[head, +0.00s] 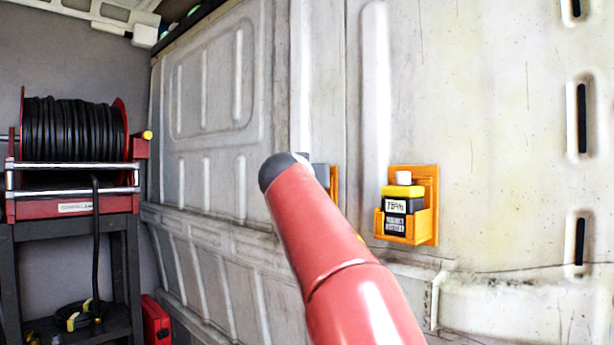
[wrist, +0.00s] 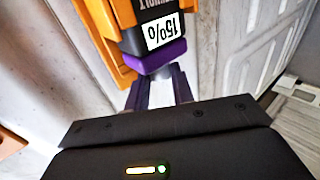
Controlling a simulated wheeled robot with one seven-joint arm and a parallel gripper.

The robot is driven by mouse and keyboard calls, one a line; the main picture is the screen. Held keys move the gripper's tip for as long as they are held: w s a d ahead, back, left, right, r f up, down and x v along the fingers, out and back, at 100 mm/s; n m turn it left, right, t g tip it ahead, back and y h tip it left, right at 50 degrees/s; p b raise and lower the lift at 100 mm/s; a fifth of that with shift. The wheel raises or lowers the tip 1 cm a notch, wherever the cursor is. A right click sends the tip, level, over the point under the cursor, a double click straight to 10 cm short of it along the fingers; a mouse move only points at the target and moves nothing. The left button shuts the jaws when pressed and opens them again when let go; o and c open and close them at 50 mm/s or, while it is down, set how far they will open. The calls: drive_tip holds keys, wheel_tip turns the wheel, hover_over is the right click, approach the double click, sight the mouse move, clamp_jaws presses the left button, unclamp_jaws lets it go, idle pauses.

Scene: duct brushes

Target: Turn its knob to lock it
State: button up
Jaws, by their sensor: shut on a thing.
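In the wrist view a battery (wrist: 152,30) with a purple end (wrist: 155,55) and a 15% label, upside down in this view, sits in an orange holder (wrist: 100,35). My gripper (wrist: 161,78) is at the purple end, its two fingers shut on a small grey knob (wrist: 160,72) there. The knob is mostly hidden between the fingers, so its turn angle cannot be told.
A second orange holder (head: 427,205) on the wall, to the right, carries a yellow-and-black battery (head: 402,203) with a white knob (head: 403,178) and a 75% label. A red hose reel (head: 75,140) stands on a dark stand at left. The wall between is bare.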

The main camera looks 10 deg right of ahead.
drive_tip(key=shift+w+a+f+m+g+h, duration=0.1)
drive_tip(key=shift+a+m+g+h, duration=0.15)
drive_tip(key=shift+m+h, duration=0.25)
drive_tip(key=shift+w+a+m+g+h, duration=0.1)
drive_tip(key=shift+m+g+h, duration=0.2)
drive_tip(key=shift+h, duration=0.3)
drive_tip(key=m+g+h+p, duration=0.1)
drive_tip(key=m+g+h, duration=0.1)
drive_tip(key=h, duration=0.1)
drive_tip(key=shift+a+m, duration=0.1)
drive_tip(key=shift+m, duration=0.2)
drive_tip(key=o, duration=1)
